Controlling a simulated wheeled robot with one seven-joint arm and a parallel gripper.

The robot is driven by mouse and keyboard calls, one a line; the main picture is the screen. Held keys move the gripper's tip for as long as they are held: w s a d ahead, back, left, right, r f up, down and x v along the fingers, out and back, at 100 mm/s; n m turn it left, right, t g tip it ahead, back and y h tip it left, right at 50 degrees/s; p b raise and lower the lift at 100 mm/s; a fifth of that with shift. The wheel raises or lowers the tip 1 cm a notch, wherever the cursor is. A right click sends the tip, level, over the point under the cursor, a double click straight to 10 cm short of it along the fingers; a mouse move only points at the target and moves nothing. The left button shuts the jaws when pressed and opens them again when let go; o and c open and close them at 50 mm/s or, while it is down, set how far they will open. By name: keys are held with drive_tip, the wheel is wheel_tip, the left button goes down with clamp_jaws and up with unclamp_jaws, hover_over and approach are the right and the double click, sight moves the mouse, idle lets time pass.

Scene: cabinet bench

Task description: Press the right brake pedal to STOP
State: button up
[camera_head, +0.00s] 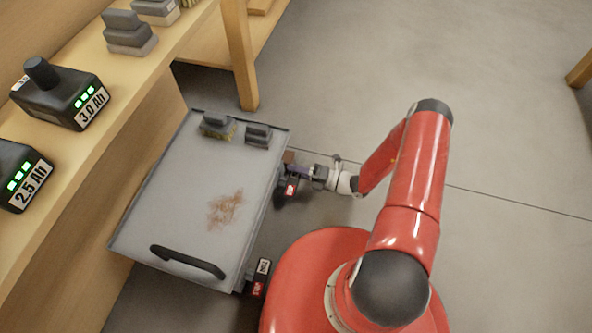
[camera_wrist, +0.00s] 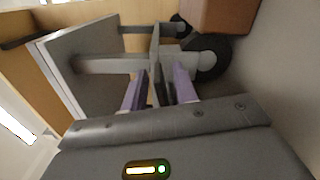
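A grey-topped cart (camera_head: 175,190) with a black handle (camera_head: 188,262) stands beside the bench. Two dark brake pedals with red labels show at the cart's right side: a near one (camera_head: 258,280) and a far one (camera_head: 290,188). The near one also has a white label. My gripper (camera_head: 297,171) is low at the far pedal, which its end partly hides. In the wrist view, the two purple fingers of my gripper (camera_wrist: 160,80) are apart, with thin grey and dark parts between them. A dark wheel (camera_wrist: 208,56) is just beyond. I cannot tell whether the fingers touch the pedal.
Labelled batteries (camera_head: 62,95) stand on the wooden bench (camera_head: 110,115) at the left. A reddish-brown block (camera_wrist: 218,14) is above the wheel.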

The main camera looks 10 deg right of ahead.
drive_tip(key=v, duration=0.7)
drive_tip(key=shift+d, duration=0.3)
drive_tip(key=shift+s, duration=0.1)
drive_tip(key=s+r+n+g+h+p, duration=0.25)
drive_tip(key=r+n+g+h, duration=0.2)
drive_tip(key=r+n, duration=0.9)
drive_tip(key=s+r+n+g+h+p, duration=0.1)
drive_tip(key=r+n+g+h+p, duration=0.5)
drive_tip(key=r, duration=1.2)
drive_tip(key=s+r+n+t+h+p, duration=0.1)
drive_tip(key=s+r+n+t+h, duration=0.1)
drive_tip(key=r+n, duration=0.4)
drive_tip(key=s+d+r+n+t+h+p, duration=0.1)
drive_tip(key=s+r+n+t, duration=0.3)
drive_tip(key=r, duration=0.7)
drive_tip(key=s+d+r+n+t+h+p, duration=0.1)
drive_tip(key=s+r+n+t+h, duration=0.2)
drive_tip(key=s+r+n, duration=0.5)
drive_tip(key=shift+s+d+r, duration=0.15)
drive_tip(key=shift+s+r, duration=0.1)
drive_tip(key=shift+r, duration=0.1)
